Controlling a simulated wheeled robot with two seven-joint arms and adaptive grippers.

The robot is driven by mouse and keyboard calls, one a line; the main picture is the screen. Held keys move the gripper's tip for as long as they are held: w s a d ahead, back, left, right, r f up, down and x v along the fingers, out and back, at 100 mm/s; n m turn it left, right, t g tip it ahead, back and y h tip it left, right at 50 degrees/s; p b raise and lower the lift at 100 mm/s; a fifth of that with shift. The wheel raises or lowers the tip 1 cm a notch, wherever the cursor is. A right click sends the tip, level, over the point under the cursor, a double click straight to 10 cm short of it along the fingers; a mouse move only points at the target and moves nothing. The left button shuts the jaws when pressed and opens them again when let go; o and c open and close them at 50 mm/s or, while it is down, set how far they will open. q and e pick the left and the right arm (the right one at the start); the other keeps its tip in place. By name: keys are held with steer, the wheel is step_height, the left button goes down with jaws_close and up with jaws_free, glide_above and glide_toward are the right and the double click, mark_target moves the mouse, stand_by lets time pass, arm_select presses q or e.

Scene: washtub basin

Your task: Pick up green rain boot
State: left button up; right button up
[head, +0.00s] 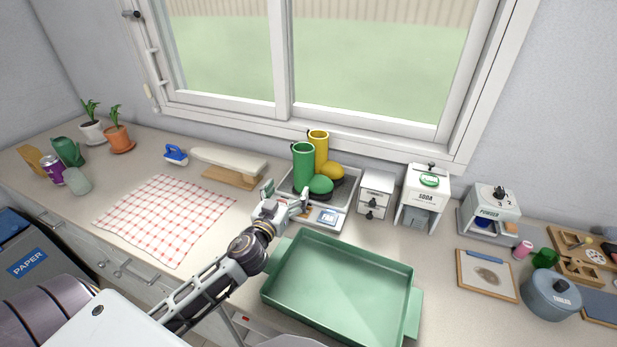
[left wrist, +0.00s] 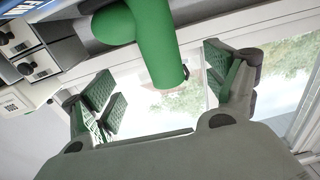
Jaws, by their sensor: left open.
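The green rain boot (head: 303,165) stands upright in a grey tray (head: 339,205) below the window, its toe pointing right. A yellow rain boot (head: 320,150) stands right behind it. My left gripper (head: 285,199) is open at the tray's front left, close to the green boot. In the left wrist view the green boot (left wrist: 155,40) shows between and beyond the open fingers of my left gripper (left wrist: 160,88), and the fingers look apart from it. My right gripper is in neither view.
A green basin (head: 342,285) lies in front of the tray. A white drawer unit (head: 375,194) and a soda dispenser (head: 422,195) stand to the right. An ironing board (head: 228,162) lies to the left, with a checked cloth (head: 165,218) on the counter.

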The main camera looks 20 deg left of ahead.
mark_target(300, 171)
arm_select(q)
steer(key=shift+w+a+p, duration=0.15)
steer(key=shift+w+p, duration=0.15)
steer(key=shift+w, duration=1)
steer(key=shift+w+a+p, duration=0.1)
steer(key=shift+w+p, duration=0.15)
steer(key=shift+w, duration=1)
steer(key=shift+w+a, duration=0.15)
steer(key=shift+w, duration=1.15)
steer(key=shift+w+p, duration=0.2)
steer(key=shift+p, duration=0.1)
steer(key=shift+w, duration=0.15)
steer(key=shift+w+a+r+p, duration=0.15)
steer(key=shift+w+p, duration=0.45)
steer(key=shift+w, duration=0.65)
steer(key=shift+w+p, duration=0.3)
steer(key=shift+w, duration=0.9)
